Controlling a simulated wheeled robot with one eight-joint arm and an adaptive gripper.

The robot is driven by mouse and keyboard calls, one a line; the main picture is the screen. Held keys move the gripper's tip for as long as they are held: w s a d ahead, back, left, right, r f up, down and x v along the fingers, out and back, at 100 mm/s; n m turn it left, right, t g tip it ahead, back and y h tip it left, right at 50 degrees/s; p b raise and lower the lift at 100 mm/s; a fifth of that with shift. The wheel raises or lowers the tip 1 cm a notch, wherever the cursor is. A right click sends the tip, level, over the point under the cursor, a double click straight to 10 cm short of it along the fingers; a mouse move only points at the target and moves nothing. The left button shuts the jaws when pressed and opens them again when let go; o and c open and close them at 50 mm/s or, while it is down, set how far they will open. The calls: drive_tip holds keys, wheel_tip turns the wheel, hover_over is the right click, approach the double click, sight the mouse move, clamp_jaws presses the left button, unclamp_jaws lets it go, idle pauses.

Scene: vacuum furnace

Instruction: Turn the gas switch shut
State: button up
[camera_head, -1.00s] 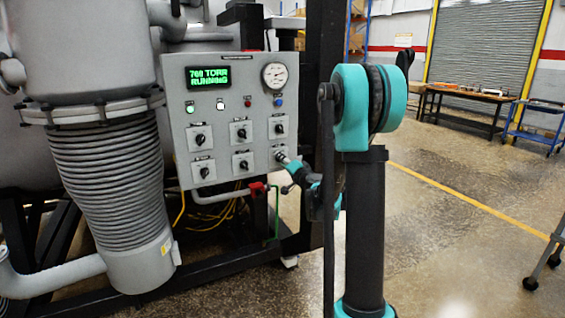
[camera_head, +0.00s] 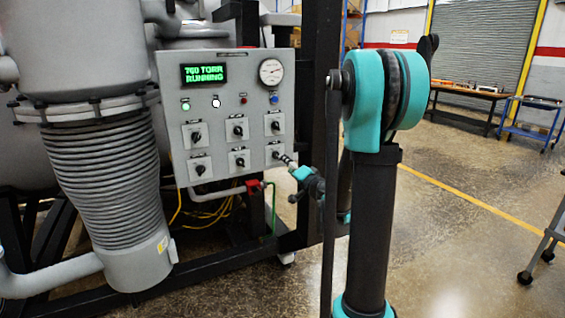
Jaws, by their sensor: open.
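A grey control panel (camera_head: 223,58) on the furnace carries two rows of dark rotary switches. Their labels are too small to read, so I cannot tell by name which is the gas switch. My gripper (camera_head: 285,159) is at the panel's lower right, just right of the lower-right switch (camera_head: 275,155). It is small in view and open. It looks slightly apart from the switch, but contact is hard to judge. The switch's exact turn position is unclear. The green display (camera_head: 205,74) reads 760 TORR RUNNING.
A round gauge (camera_head: 270,72) and coloured lamps sit above the switches. A red valve handle (camera_head: 254,187) on a pipe is below the panel. A dark frame post (camera_head: 318,110) stands right of the panel. Open floor (camera_head: 460,225) lies to the right.

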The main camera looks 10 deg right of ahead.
drive_tip(key=v, duration=0.3)
drive_tip(key=shift+s+d, duration=0.1)
drive_tip(key=shift+s, duration=0.2)
drive_tip(key=s+a+f+n+g, duration=0.3)
drive_tip(key=s+a+f+g, duration=0.15)
drive_tip(key=s, duration=0.25)
drive_tip(key=s+a+f+n+g, duration=0.3)
drive_tip(key=s+a+f+n, duration=0.15)
drive_tip(key=s, duration=0.25)
drive_tip(key=s+d+f+g+h, duration=0.2)
drive_tip(key=s+d+f, duration=0.2)
drive_tip(key=s, duration=0.4)
drive_tip(key=s+d+f+g+h, duration=0.3)
drive_tip(key=s+d+f, duration=0.2)
drive_tip(key=s, duration=0.3)
drive_tip(key=shift+s+d+f+n+h, duration=0.15)
drive_tip(key=shift+d+f+n+h, duration=0.2)
drive_tip(key=shift+f, duration=0.4)
